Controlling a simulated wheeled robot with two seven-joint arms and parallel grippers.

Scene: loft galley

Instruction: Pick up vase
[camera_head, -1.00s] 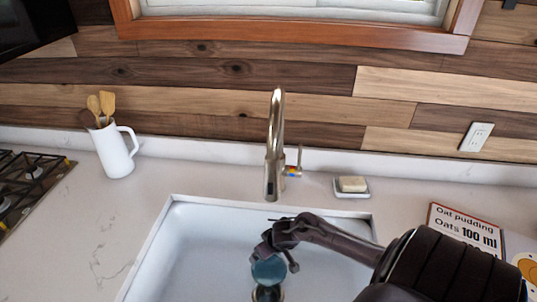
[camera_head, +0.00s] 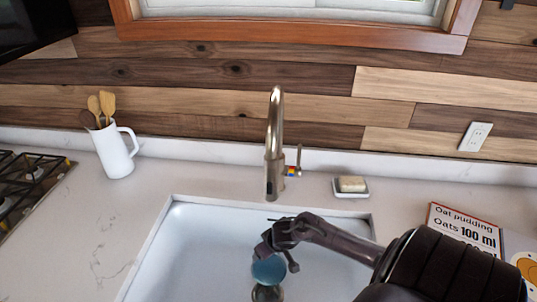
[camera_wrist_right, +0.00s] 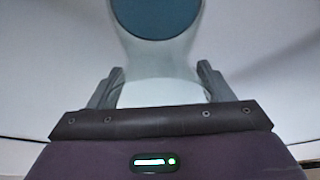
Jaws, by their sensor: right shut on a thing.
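The vase (camera_head: 269,270) shows in the head view as a round teal mouth over the sink basin. In the right wrist view its teal mouth (camera_wrist_right: 155,16) is at the top and its pale grey body runs down between the fingers. My right gripper (camera_head: 277,252) reaches in from the right over the sink. In the wrist view my right gripper (camera_wrist_right: 160,82) is shut on the vase, one finger on each side of its body. The arm and gripper hide part of the vase in the head view. My left gripper is not in view.
The white sink (camera_head: 190,240) surrounds the vase, with a tall faucet (camera_head: 274,140) behind. A soap dish (camera_head: 351,187) sits right of the faucet. A white jug with wooden utensils (camera_head: 112,150) stands left. A recipe book (camera_head: 465,230) lies right, and a gas stove (camera_head: 25,180) is far left.

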